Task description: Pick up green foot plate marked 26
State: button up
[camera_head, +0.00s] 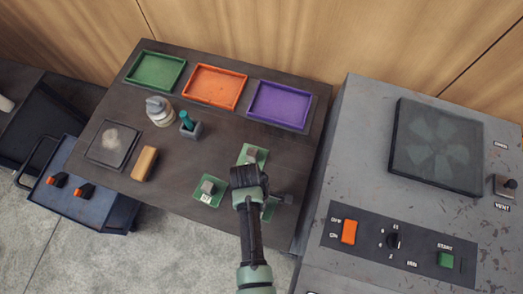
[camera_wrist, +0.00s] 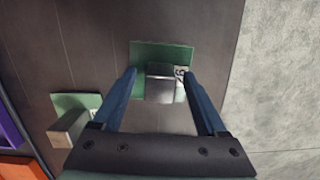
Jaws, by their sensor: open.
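The green foot plate marked 26 (camera_wrist: 149,52) lies flat on the dark table, seen in the wrist view. A grey block (camera_wrist: 160,84) stands on it, next to a white label reading 26. My gripper (camera_wrist: 160,72) is open, with its two blue fingers on either side of that block. I cannot tell how far above the plate the fingertips are. In the head view this plate (camera_head: 270,208) seems to be the one at the right, partly hidden by my arm.
Two similar green plates with grey blocks lie close by, one behind (camera_head: 253,154) and one to the left (camera_head: 208,196). Green (camera_head: 155,72), orange (camera_head: 214,88) and purple (camera_head: 279,106) trays lie at the back. A grey control console (camera_head: 340,150) stands right of the table.

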grip_shut()
dwell(0.3)
dwell(1.1)
